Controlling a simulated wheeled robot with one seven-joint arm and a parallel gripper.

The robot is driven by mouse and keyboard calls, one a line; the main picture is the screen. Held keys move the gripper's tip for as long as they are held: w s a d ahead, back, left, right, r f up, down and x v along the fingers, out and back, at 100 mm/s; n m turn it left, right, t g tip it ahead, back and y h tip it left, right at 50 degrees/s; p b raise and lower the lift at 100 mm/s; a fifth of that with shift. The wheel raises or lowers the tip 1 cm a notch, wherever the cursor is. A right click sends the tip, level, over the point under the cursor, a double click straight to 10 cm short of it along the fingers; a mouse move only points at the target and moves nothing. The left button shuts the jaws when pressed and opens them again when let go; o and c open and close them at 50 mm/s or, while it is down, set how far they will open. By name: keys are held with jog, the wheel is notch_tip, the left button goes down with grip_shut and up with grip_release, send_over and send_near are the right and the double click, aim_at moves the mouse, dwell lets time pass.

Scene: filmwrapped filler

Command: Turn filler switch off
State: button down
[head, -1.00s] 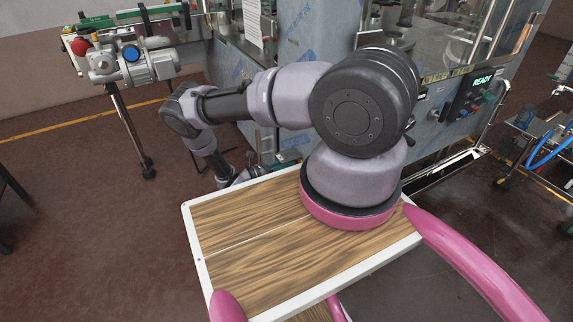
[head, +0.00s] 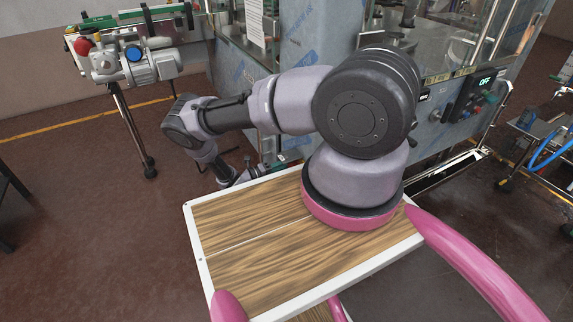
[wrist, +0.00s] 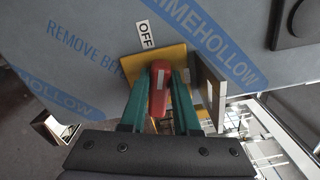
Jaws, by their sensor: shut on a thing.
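The filler switch (wrist: 159,88) is a red handle on a yellow plate (wrist: 134,66), on the film-wrapped steel panel. An "OFF" label (wrist: 146,35) sits just above it in the wrist view, and the handle stands roughly in line with that label. My gripper (wrist: 160,90) has its two green fingers on either side of the red handle, shut on it. In the head view the filler (head: 320,45) stands behind my arm, and its display (head: 486,83) reads "OFF". The switch and my gripper's fingertips are hidden in the head view.
A grey bracket (wrist: 210,90) stands out close to the right finger in the wrist view. A conveyor with a motor (head: 135,62) is at the left, and a cart with blue hoses (head: 540,140) at the right. Open floor (head: 90,230) lies left.

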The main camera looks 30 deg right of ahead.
jog(key=shift+f+n, duration=0.15)
jog(key=shift+n, duration=0.7)
jog(key=shift+f+n, duration=0.15)
jog(key=shift+n, duration=0.7)
jog(key=shift+a, duration=0.1)
jog(key=c, duration=0.6)
grip_release()
jog(key=shift+c, duration=0.2)
jog(key=a, duration=1)
jog(key=shift+s+a, duration=0.15)
jog(key=shift+a, duration=0.2)
